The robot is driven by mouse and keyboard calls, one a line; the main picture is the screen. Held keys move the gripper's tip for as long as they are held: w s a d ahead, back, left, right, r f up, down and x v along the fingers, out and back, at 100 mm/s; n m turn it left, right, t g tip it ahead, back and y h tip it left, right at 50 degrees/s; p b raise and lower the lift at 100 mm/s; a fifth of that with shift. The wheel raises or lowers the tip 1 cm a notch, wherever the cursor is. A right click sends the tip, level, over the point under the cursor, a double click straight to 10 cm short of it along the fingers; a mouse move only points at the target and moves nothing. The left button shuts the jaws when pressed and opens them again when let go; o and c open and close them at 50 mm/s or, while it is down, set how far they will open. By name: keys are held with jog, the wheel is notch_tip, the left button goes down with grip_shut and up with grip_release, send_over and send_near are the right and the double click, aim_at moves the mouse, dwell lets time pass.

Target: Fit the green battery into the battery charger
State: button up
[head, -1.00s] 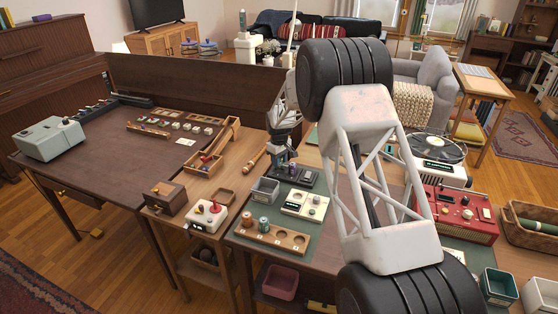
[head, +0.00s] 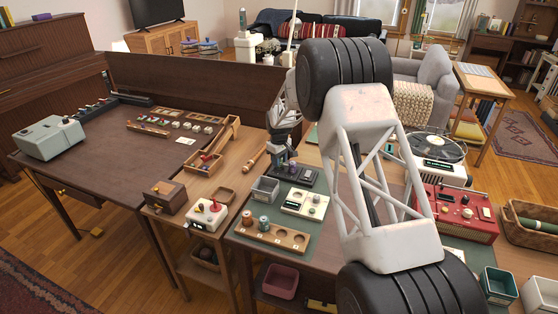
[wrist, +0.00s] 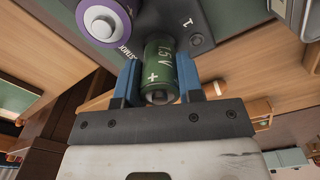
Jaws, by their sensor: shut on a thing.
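The green battery (wrist: 158,68), marked 1.5V with a plus sign, is held between the blue fingers of my gripper (wrist: 158,88) in the wrist view. Its plus end faces the camera. The dark battery charger (wrist: 196,36), with a "1" mark, lies behind it. A purple-ringed battery (wrist: 102,22) stands at the charger, left of the green one. The green battery's far end is hidden, so I cannot tell how far it sits in a slot. In the head view, my gripper (head: 282,158) is at the charger (head: 304,178); the green battery is not clear there.
A wooden tray with round holes (head: 288,240) holds two cylinders at the front of the green mat. A grey bin (head: 265,189) and a cream device (head: 304,204) stand near the charger. A red radio-like unit (head: 458,212) is to the right.

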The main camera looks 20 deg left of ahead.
jog(key=shift+f, duration=0.8)
jog(key=o, duration=1)
jog(key=shift+o, duration=0.2)
jog(key=shift+r, duration=0.2)
jog(key=shift+r, duration=3.55)
